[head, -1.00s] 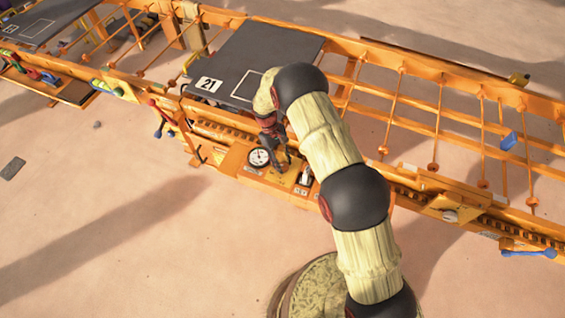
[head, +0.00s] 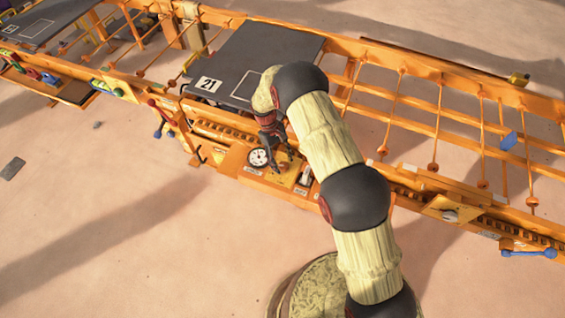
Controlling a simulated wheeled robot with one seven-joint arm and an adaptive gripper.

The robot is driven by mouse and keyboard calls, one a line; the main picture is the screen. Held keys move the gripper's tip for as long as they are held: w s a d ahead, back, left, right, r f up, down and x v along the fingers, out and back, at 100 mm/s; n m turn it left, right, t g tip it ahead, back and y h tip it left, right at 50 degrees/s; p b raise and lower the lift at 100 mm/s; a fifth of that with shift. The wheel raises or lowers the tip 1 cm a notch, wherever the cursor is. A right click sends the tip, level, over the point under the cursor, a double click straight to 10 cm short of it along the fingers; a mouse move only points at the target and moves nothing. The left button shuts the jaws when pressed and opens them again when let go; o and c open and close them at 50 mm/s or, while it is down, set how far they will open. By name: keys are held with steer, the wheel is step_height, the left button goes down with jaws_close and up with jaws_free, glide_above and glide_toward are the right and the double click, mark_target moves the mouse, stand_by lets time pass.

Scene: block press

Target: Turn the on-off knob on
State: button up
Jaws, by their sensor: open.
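My gripper (head: 281,158) reaches down over the orange control panel (head: 240,165) on the near side of the long orange frame. Its dark fingers are spread open, just right of a round white dial gauge (head: 258,158). The fingers are small in view, and the on-off knob cannot be made out clearly; it may be hidden beneath or between them. A white and dark switch-like part (head: 305,176) with a small label sits on the panel just right of the gripper. I cannot tell whether the fingers touch anything.
A dark plate marked 21 (head: 255,60) lies behind the panel. A pale round knob (head: 450,215) and a blue bar handle (head: 530,253) are to the right. Open sandy ground lies in front.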

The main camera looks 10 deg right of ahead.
steer(key=v, duration=1.1)
steer(key=shift+r, duration=0.1)
steer(key=s+m, duration=0.1)
steer(key=s, duration=0.4)
steer(key=s+d+r+m+t+y, duration=0.1)
steer(key=s+d+r+m+t, duration=0.1)
steer(key=s+r, duration=0.7)
steer(key=s+d+r+m+t, duration=0.2)
steer(key=s+d+r+t, duration=0.2)
steer(key=r, duration=1.1)
steer(key=s+d+r+m+t+y, duration=0.1)
steer(key=s+d+r+t, duration=0.2)
steer(key=s+d+r, duration=0.4)
steer(key=s+r, duration=0.5)
steer(key=s, duration=0.3)
steer(key=shift+s+d+m+y, duration=0.2)
steer(key=shift+s+m+y, duration=0.1)
steer(key=shift+m, duration=0.1)
